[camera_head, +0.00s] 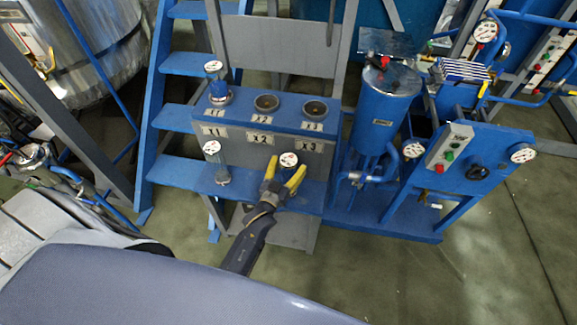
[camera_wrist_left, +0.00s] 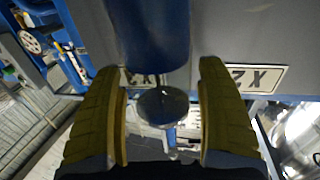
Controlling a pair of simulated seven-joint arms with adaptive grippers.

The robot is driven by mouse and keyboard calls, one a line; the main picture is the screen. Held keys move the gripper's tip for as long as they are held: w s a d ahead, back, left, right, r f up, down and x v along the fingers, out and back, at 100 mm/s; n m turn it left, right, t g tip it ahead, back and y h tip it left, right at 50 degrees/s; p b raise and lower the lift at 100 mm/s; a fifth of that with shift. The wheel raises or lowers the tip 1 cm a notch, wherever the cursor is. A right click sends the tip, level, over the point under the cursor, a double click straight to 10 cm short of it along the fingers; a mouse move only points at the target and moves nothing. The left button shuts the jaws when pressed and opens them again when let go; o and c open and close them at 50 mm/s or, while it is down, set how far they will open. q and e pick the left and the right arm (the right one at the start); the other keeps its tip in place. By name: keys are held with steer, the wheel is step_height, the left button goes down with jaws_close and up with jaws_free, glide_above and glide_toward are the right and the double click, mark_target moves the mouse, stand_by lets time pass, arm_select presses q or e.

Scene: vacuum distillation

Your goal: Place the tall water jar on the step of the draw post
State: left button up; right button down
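The draw post is the grey and blue block (camera_head: 262,150) with the labels X1, X2 and X3 and a blue step (camera_head: 190,175) along its front. A blue jar-like piece with a white round dial (camera_head: 288,160) is in front of the X3 label. My left gripper (camera_head: 283,178) has its yellow fingers spread on either side of it. In the left wrist view, a blue cylinder (camera_wrist_left: 150,35) and a round metallic disc (camera_wrist_left: 163,105) show between the fingers, with gaps at both sides. Its base is hidden from the head. My right gripper is out of view.
A clear jar (camera_head: 222,175) with a white dial stands on the step below X1. A blue-bodied jar (camera_head: 218,88) sits in the top X1 hole; the X2 (camera_head: 266,102) and X3 (camera_head: 315,109) holes look empty. A blue tank (camera_head: 384,105) stands to the right.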

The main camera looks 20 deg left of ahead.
arm_select(q)
steer(key=shift+o, duration=0.2)
steer(key=shift+r, duration=0.1)
steer(key=s, duration=1.2)
steer(key=s+d+f+m+g, duration=0.1)
steer(key=s+f+g, duration=0.3)
steer(key=f, duration=0.6)
steer(key=s+d+f+g, duration=0.15)
steer(key=s+f, duration=0.35)
steer(key=f, duration=0.6)
steer(key=s+d+f+m+g, duration=0.1)
steer(key=s+f+g, duration=0.3)
steer(key=f, duration=0.6)
steer(key=s+a+f+g, duration=0.1)
steer(key=s+f+g, duration=0.1)
steer(key=s+f, duration=0.3)
steer(key=s+a+f+m+g, duration=0.1)
steer(key=s+f, duration=0.5)
steer(key=s, duration=0.8)
steer(key=s+a+f+g, duration=0.3)
steer(key=s+f+g, duration=0.1)
steer(key=s, duration=0.5)
steer(key=shift+s+f+m, duration=0.35)
steer(key=shift+f+m, duration=0.05)
steer(key=shift+f, duration=0.35)
